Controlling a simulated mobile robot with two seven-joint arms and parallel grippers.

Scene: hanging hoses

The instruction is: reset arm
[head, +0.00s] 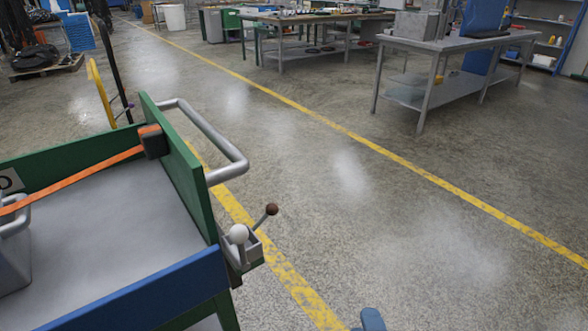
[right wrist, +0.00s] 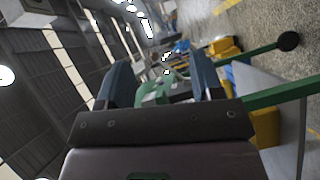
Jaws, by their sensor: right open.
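My right gripper (right wrist: 162,80) shows in the right wrist view, with its two blue-grey fingers spread apart and nothing held between them. Beyond the fingers is a green frame-like shape, too unclear to name. The right wrist view is strongly tilted, with the hall ceiling on its left side. A small blue piece shows at the bottom edge of the head view; I cannot tell which part it is. My left gripper is not in either view.
A green and blue cart (head: 110,225) with an orange strap (head: 75,178), a grey handle (head: 237,165) and two ball-topped levers stands at left. Workbenches (head: 450,45) stand at the back. Open floor (head: 420,240) lies right of the cart. A green bar (right wrist: 265,97) crosses at right.

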